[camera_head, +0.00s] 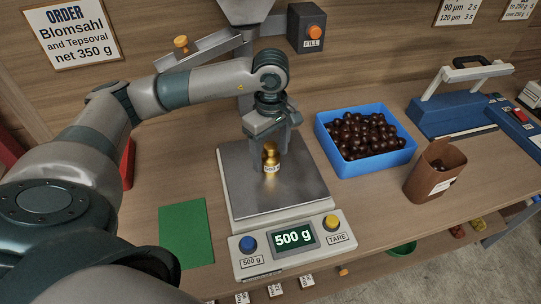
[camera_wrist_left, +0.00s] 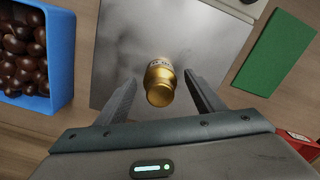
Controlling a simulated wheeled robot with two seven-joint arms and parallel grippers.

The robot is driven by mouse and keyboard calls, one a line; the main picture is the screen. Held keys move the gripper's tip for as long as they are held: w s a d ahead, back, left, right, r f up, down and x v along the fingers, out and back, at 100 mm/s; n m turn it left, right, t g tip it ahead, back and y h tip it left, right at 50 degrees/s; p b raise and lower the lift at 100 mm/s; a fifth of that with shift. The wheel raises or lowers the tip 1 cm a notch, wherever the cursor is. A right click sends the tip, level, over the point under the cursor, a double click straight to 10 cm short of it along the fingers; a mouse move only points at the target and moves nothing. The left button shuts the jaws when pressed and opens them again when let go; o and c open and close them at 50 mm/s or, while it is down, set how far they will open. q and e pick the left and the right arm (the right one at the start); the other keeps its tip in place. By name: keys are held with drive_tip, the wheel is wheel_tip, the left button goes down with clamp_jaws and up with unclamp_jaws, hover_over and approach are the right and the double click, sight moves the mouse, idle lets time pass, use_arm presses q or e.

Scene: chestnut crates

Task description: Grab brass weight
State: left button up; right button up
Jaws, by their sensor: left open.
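The brass weight (camera_head: 271,158) stands upright on the metal plate of the scale (camera_head: 309,197). The scale's display reads 500 g. My left gripper (camera_head: 270,150) reaches down over the plate with its fingers around the weight. In the left wrist view the weight (camera_wrist_left: 160,84) lies between the two open fingers of the left gripper (camera_wrist_left: 158,88), with a gap visible on each side. My right gripper is in neither view.
A blue sealing machine (camera_head: 450,113) is at the back right. A green mat (camera_head: 186,234) lies left of the scale. A chute hangs above.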

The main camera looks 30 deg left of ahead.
use_arm(q)
drive_tip(key=shift+f, duration=1.25)
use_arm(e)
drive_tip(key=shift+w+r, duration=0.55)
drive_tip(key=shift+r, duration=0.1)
use_arm(q)
drive_tip(key=shift+c, duration=0.6)
clamp_jaws()
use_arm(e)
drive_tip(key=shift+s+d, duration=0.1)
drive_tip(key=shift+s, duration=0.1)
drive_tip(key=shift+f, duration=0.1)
